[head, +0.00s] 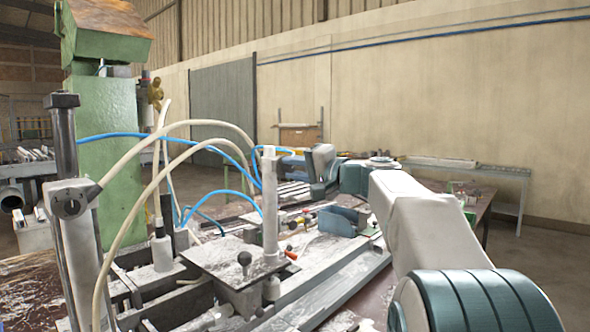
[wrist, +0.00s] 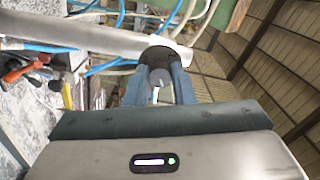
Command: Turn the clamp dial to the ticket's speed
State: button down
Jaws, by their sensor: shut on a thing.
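In the wrist view, my gripper (wrist: 160,72) has its two blue fingers closed around a small dark round knob (wrist: 160,58), which looks like the clamp dial. The knob sits near the end of a pale cylindrical post (wrist: 90,37). The fingers cover its sides, and I can read no markings or setting on it. In the head view, the post (head: 270,205) stands upright on the clamp bench, with my gripper (head: 280,158) reaching its upper part from the right. The knob cannot be made out there. I cannot identify the ticket in either view.
Blue and cream hoses (head: 205,125) loop left of the post. A metal plate (head: 215,258) with a ball-topped lever (head: 244,260) lies in front. A blue open bin (head: 340,221) sits to the right. A green machine column (head: 108,150) rises at left. Red-handled tools (wrist: 25,70) lie nearby.

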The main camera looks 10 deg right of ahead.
jog(key=c, duration=1.2)
grip_release()
jog(key=shift+c, duration=0.2)
jog(key=b+v, duration=0.2)
jog(key=v, duration=1.1)
jog(key=shift+s+d+b, duration=0.25)
jog(key=shift+s+b, duration=0.1)
jog(key=shift+b, duration=0.05)
jog(key=s+a+f+n+g+h+p, duration=0.15)
jog(key=s+a+f+g, duration=0.3)
jog(key=f, duration=0.55)
jog(key=s+a+f+g+h+p, duration=0.1)
jog(key=s+a+f+g+h, duration=0.2)
jog(key=a+f, duration=0.5)
jog(key=s+d+f+n+g+h+p, duration=0.1)
jog(key=s+f+n+g+h, duration=0.1)
jog(key=s+f, duration=0.6)
jog(key=s+d+f+n+g+h+p, duration=0.1)
jog(key=s+d+f+n+g+h, duration=0.1)
jog(key=s+f, duration=0.6)
jog(key=shift+f+n+h, duration=0.65)
jog(key=shift+n+h, duration=0.1)
jog(key=shift+h, duration=0.3)
